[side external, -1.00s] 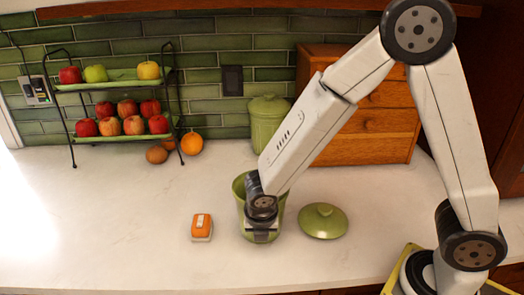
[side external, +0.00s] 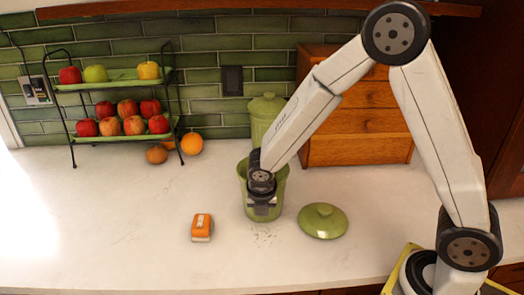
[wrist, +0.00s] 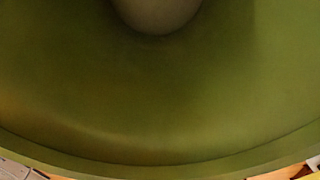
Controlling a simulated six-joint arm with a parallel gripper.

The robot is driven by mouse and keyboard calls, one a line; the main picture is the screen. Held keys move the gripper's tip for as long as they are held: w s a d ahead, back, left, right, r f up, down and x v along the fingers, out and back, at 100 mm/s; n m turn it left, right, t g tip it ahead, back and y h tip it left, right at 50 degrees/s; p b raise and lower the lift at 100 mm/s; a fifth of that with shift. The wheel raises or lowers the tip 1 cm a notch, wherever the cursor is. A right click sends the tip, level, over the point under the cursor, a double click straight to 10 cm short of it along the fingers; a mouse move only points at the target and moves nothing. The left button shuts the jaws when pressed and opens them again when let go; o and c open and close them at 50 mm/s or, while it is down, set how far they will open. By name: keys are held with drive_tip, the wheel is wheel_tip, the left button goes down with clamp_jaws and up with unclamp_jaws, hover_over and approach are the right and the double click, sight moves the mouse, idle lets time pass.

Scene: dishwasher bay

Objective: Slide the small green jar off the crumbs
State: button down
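The small green jar (side external: 281,184) stands upright and lidless on the white counter, in front of the wooden drawers. A faint patch of crumbs (side external: 264,237) lies on the counter just in front of its base. My gripper (side external: 262,208) is at the front of the jar and covers part of its front wall. Whether its fingers are apart or grip the wall is hidden. The wrist view is filled by the green curved inside of the jar (wrist: 160,100), with a strip of its rim along the bottom.
A green lid (side external: 323,221) lies to the right of the jar. An orange and white block (side external: 201,227) lies to the left. A larger lidded green jar (side external: 266,112) stands behind. A fruit rack (side external: 115,139) is at the back left. The front left counter is clear.

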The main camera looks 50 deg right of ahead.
drive_tip(key=w+d, duration=0.3)
drive_tip(key=d, duration=0.1)
drive_tip(key=shift+w+d, duration=0.2)
drive_tip(key=shift+w, duration=0.15)
drive_tip(key=shift+s+a, duration=0.55)
drive_tip(key=shift+a, duration=0.15)
drive_tip(key=shift+s+a, duration=0.75)
drive_tip(key=shift+a, duration=0.1)
drive_tip(key=v, duration=1)
drive_tip(key=shift+s, duration=0.1)
